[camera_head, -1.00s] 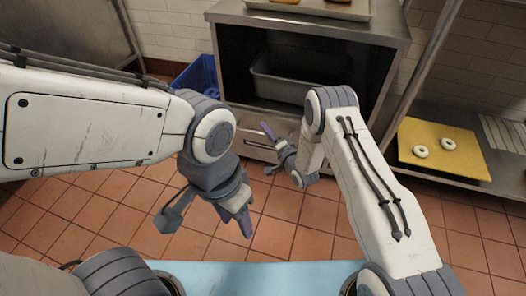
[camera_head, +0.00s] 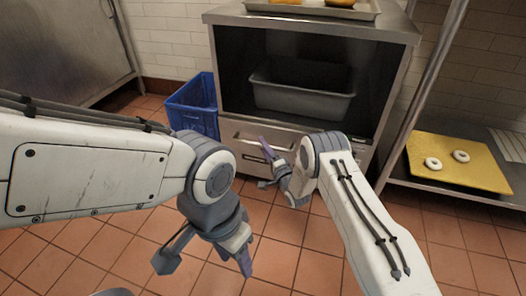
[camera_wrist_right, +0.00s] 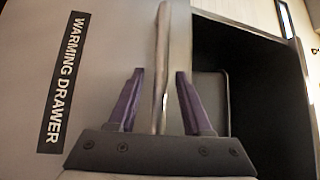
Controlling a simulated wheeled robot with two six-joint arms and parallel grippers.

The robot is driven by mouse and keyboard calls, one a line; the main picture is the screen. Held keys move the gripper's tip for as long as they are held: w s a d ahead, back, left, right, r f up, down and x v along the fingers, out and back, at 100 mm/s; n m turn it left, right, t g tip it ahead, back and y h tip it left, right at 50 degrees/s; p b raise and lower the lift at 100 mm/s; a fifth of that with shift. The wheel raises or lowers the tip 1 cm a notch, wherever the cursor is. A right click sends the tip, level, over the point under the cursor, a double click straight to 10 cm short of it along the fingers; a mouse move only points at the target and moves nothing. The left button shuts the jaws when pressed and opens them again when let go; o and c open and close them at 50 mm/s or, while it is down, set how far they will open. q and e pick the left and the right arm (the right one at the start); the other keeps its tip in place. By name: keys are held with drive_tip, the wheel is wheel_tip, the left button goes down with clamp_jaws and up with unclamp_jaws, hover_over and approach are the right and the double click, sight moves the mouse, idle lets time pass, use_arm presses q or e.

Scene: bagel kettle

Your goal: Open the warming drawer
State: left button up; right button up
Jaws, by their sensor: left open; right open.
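The warming drawer (camera_head: 236,136) is the pale metal front low in the steel cabinet, below its dark opening. Its black label (camera_wrist_right: 62,82) reads WARMING DRAWER in the right wrist view. A metal handle bar (camera_wrist_right: 162,60) runs between the two purple fingers of my right gripper (camera_wrist_right: 160,100). The fingers are open, with gaps beside the bar; I cannot tell whether either touches it. In the head view my right gripper (camera_head: 271,160) is at the drawer front and hides part of it. The drawer looks shut. My left gripper (camera_head: 240,258) is open and empty over the floor.
A grey tub (camera_head: 300,98) sits in the cabinet opening, and a tray (camera_head: 355,12) is on top. A blue crate (camera_head: 194,105) stands left of the cabinet. A yellow board (camera_head: 470,174) with two white rings lies on the right shelf. Tiled floor (camera_head: 280,240) is clear in front.

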drive_tip(key=shift+w+a+r, duration=0.1)
drive_tip(key=shift+w+a, duration=0.1)
drive_tip(key=shift+w, duration=0.2)
clamp_jaws()
drive_tip(key=shift+d, duration=0.1)
idle(1.1)
